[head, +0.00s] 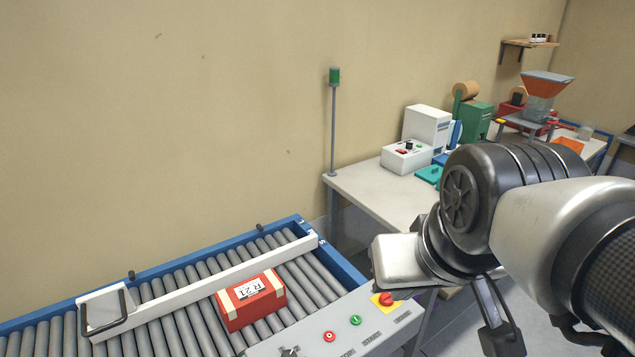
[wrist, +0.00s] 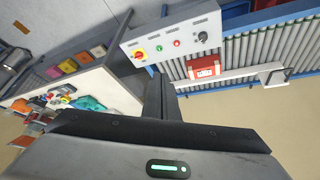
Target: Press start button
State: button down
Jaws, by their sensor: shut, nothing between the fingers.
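The grey control panel (head: 345,332) sits at the front edge of the roller conveyor. It carries a green button (head: 355,320), a red button (head: 329,336) to its left, and a red emergency knob on a yellow plate (head: 386,299) to its right. In the wrist view the panel (wrist: 190,56) lies beyond my fingers, with the green button (wrist: 159,47) between the emergency knob and the red button (wrist: 177,43). My gripper (wrist: 160,82) is shut and empty, its fingertips apart from the green button in the picture. In the head view the arm reaches in from the right.
A red and white box (head: 251,299) lies on the rollers beside a white guide rail (head: 210,282). A white table (head: 375,192) with several machines stands behind the arm. A pole with a green lamp (head: 334,76) rises at the table's corner.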

jog(key=w+a+f+m+g+y+b, duration=0.25)
jog(key=w+a+f+m+y, duration=0.35)
jog(key=w+f, duration=0.4)
jog(key=w+d+f+m+t+b, duration=0.1)
jog(key=w+d+f+m+t, duration=0.1)
jog(key=w+f+m, duration=0.4)
jog(key=w+d+f+m+t+b, duration=0.2)
jog(key=w+d+f+m, duration=0.3)
jog(key=f, duration=0.4)
jog(key=shift+w+f+m+b, duration=0.15)
jog(key=shift+w+m+b, duration=0.25)
jog(key=shift+m, duration=0.5)
jog(key=shift+w, duration=0.1)
jog(key=b, duration=0.5)
send_over(360, 322)
notch_tip(360, 322, down, 8)
jog(key=shift+r, duration=0.15)
jog(key=shift+f+b, duration=0.6)
jog(key=shift+b, duration=0.3)
